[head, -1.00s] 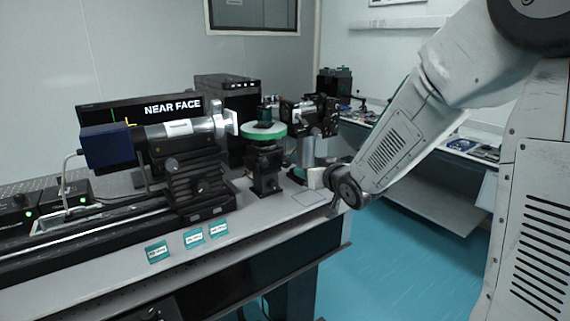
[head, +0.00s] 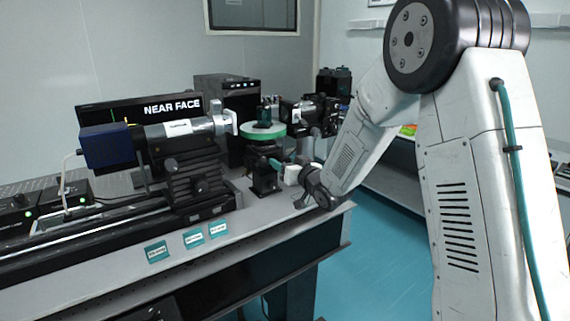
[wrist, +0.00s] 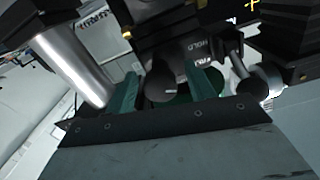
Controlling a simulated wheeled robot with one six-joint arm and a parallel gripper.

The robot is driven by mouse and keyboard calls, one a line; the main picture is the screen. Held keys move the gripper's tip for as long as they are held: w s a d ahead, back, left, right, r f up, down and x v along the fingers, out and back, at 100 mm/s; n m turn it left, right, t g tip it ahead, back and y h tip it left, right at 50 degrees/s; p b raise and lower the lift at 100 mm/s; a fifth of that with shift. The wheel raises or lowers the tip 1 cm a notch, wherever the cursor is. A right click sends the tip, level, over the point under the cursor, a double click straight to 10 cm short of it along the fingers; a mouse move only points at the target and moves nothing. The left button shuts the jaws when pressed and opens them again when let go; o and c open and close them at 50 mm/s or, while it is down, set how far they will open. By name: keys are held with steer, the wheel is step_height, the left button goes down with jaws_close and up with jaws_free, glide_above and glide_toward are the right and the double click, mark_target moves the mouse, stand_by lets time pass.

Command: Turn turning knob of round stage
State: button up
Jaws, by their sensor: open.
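The round stage (head: 263,131) has a green-rimmed pale disc on a black post mount and stands on the table right of the black lens carriage. My gripper (head: 276,164) is low beside the stage's mount, on its right, with teal fingers pointing left at it. In the wrist view my gripper (wrist: 163,88) is open, one finger on each side of a dark round knob (wrist: 161,84). The knob appears between the fingertips; I cannot tell whether they touch it. In the head view the knob is hidden or too small to make out.
A blue-ended camera with a silver barrel (head: 165,135) stands left of the stage. Another black optical device (head: 308,112) stands behind it on the right. A silver post (wrist: 78,62) is close to the left finger in the wrist view. The table front holds small teal labels (head: 193,238).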

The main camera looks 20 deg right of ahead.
steer(key=c, duration=1)
steer(key=shift+n, duration=2)
steer(key=o, duration=1)
steer(key=v, duration=0.7)
steer(key=shift+s, duration=0.35)
steer(key=shift+d, duration=0.1)
